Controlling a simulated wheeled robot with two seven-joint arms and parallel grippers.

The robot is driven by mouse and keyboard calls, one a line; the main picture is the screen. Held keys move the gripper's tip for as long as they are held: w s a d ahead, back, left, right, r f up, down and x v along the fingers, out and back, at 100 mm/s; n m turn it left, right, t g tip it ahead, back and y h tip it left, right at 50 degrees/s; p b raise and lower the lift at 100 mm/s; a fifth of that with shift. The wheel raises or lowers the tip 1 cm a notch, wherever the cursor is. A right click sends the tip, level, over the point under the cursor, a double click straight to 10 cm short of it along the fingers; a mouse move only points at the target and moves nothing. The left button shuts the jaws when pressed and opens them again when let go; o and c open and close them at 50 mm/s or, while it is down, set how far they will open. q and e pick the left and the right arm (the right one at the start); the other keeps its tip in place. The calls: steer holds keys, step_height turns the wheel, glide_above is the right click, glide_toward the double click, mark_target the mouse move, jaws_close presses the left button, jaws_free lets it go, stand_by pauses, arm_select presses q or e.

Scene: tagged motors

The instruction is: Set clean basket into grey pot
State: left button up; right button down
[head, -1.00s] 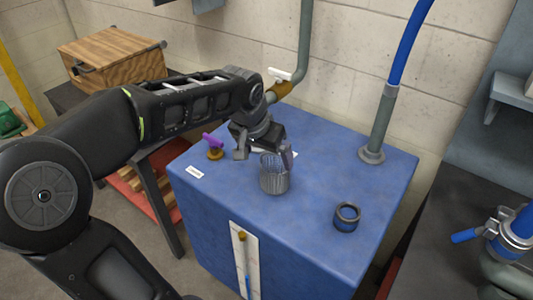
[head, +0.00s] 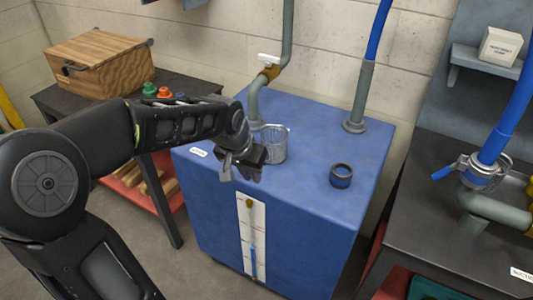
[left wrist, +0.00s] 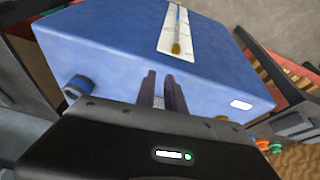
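A grey see-through mesh-like container (head: 273,146) stands upright on the blue cabinet, with its left and lower side partly hidden by my left gripper. I cannot tell the basket from the pot in it. My left gripper (head: 240,172) is in front and to the left of the container, over the cabinet's front edge. In the left wrist view my left gripper (left wrist: 161,82) shows two dark fingers with a narrow gap and nothing clearly held. My right gripper is not in view.
Grey pipes rise at the back. A dark bench (head: 415,235) with blue hose stands right. A wooden box (head: 97,65) is behind my arm.

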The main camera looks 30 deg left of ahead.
arm_select(q)
steer(key=s+d+f+g+h, duration=0.1)
steer(key=s+d+f, duration=0.1)
steer(key=d+f, duration=0.65)
steer(key=s+d+f+g+h, duration=0.1)
steer(key=d+f, duration=0.2)
steer(key=f, duration=1)
steer(key=s+d+f+g+h, duration=0.1)
steer(key=s+d+f+h, duration=0.1)
steer(key=s+d+f, duration=1)
steer(key=s+d, duration=0.2)
steer(key=s, duration=0.1)
steer(key=shift+d+f, duration=0.3)
steer(key=shift+f, duration=0.05)
steer(key=shift+d, duration=0.1)
